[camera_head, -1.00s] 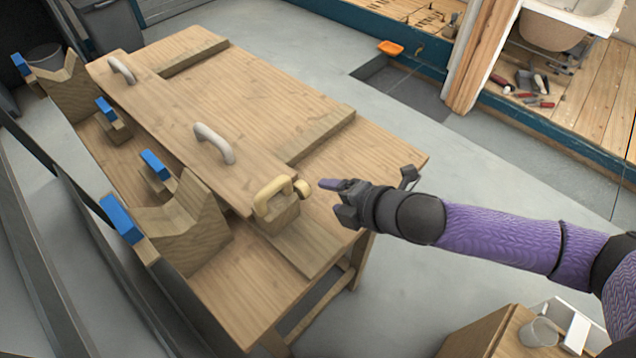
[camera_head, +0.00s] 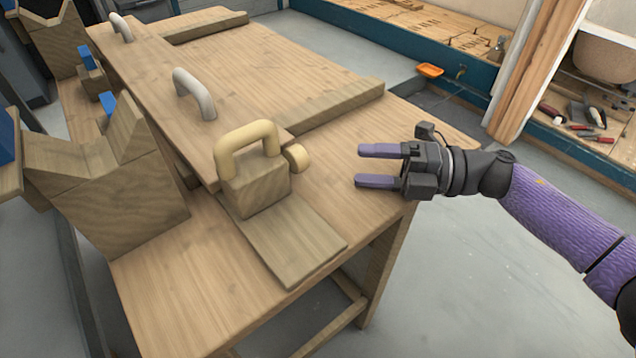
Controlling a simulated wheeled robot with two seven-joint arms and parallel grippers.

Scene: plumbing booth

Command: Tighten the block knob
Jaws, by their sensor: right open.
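The wooden block (camera_head: 258,188) stands on a flat board near the front corner of the workbench. It carries a pale yellow handle (camera_head: 247,138) on top. The round block knob (camera_head: 298,157) sticks out from its right side. My right gripper (camera_head: 368,166) is to the right of the knob, apart from it, with its two purple fingers spread and pointing left at it. Nothing is between the fingers. My left gripper is not in view.
The workbench (camera_head: 180,290) has a long board with grey handles (camera_head: 195,92) and a wooden strip (camera_head: 335,117) on it. V-notched wooden supports (camera_head: 120,190) stand at the left.

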